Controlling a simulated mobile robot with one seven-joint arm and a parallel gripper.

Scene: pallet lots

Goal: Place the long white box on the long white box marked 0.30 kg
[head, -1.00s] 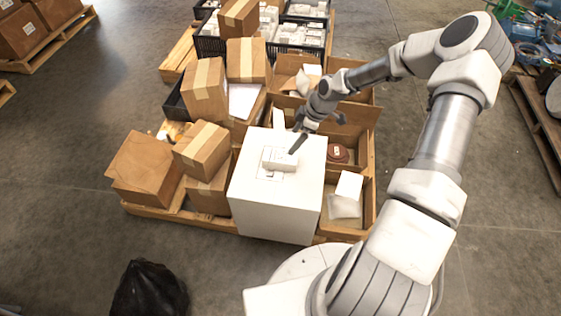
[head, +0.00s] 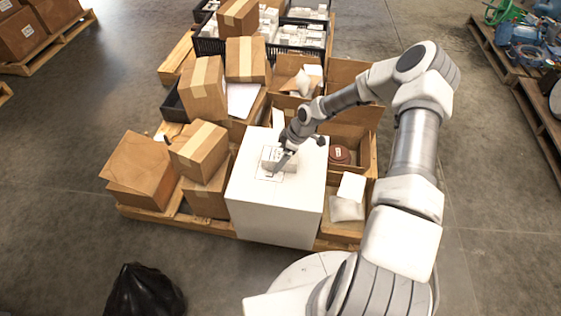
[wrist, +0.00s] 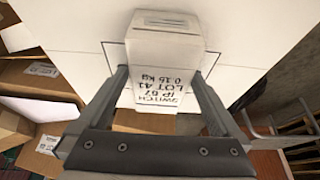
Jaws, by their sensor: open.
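A long white box (wrist: 162,48), with a label reading SWITCH, IP 67, LOT 41 and 0.16 kg, lies on the flat white top of a large white block (head: 276,215). In the head view the white box (head: 269,154) is partly hidden by my gripper (head: 284,160). In the wrist view my gripper (wrist: 160,80) is open, with one finger on each side of the box. I cannot tell whether the fingers touch it. A thin dark outline is drawn on the block's top around the box. I cannot make out any box marked 0.30 kg.
Brown cartons (head: 199,150) crowd the pallet left of the block. Open cartons with a white box (head: 351,186) and a round brown item (head: 339,154) stand to its right. Black crates (head: 300,35) of white boxes are behind. A black bag (head: 146,291) lies on the floor.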

